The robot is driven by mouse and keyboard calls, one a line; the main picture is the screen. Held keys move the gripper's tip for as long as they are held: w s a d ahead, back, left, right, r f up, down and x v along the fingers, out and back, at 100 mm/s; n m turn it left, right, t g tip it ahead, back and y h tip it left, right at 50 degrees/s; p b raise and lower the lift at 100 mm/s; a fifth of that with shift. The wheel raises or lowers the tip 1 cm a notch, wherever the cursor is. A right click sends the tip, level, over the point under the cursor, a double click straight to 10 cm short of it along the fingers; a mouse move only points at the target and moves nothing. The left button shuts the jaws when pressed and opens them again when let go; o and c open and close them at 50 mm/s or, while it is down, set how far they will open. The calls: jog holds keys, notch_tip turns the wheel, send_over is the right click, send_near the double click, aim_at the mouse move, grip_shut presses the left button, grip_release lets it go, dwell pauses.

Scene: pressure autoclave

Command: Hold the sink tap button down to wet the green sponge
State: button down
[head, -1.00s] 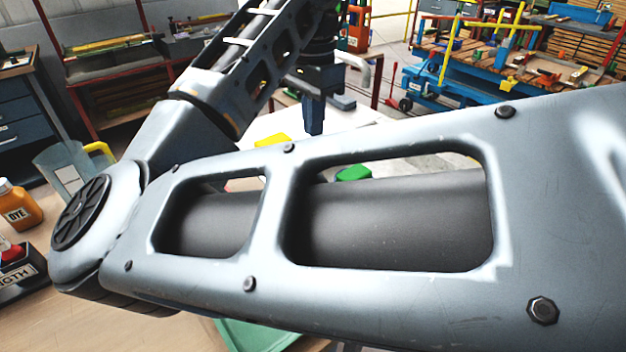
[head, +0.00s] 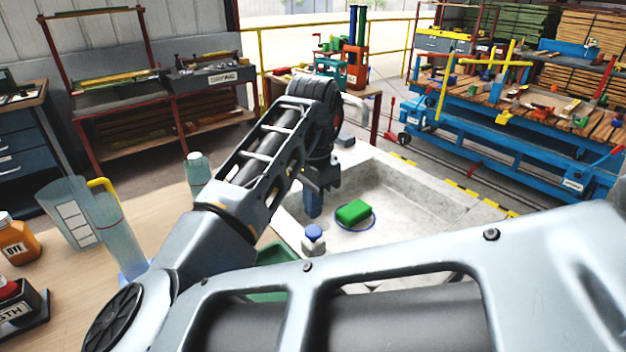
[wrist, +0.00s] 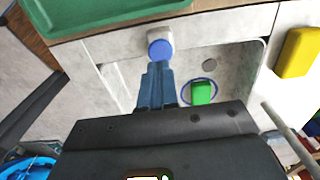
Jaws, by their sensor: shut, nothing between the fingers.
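The tap button (head: 313,231) is a blue cap on a pale post at the sink's near-left edge. It also shows in the wrist view (wrist: 160,48). My gripper (head: 313,211) is shut and empty, fingers pointing down, close to the button. In the wrist view its fingertips (wrist: 157,66) line up right beside the blue cap; I cannot tell whether they touch. The green sponge (head: 353,211) lies inside a blue ring in the pale sink (head: 415,205). The sponge also shows in the wrist view (wrist: 201,93). No water is visible.
A green tray (head: 270,262) is beside the sink, partly hidden by my arm. A yellow block (wrist: 297,52) sits by the sink in the wrist view. A jug (head: 68,212), bottles and an orange dye bottle (head: 17,240) stand on the bench at left.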

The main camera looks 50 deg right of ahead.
aim_at(315, 232)
jog(key=shift+f+p, duration=0.3)
jog(key=shift+f, duration=1.8)
jog(key=shift+s+f+b, duration=0.2)
jog(key=shift+f+b, duration=0.4)
jog(key=shift+f, duration=0.9)
jog(key=shift+r+p, duration=0.4)
jog(key=shift+r, duration=0.15)
notch_tip(315, 232, up, 14)
jog(key=p, duration=0.1)
jog(key=shift+w+p, duration=0.2)
jog(key=shift+p, duration=0.2)
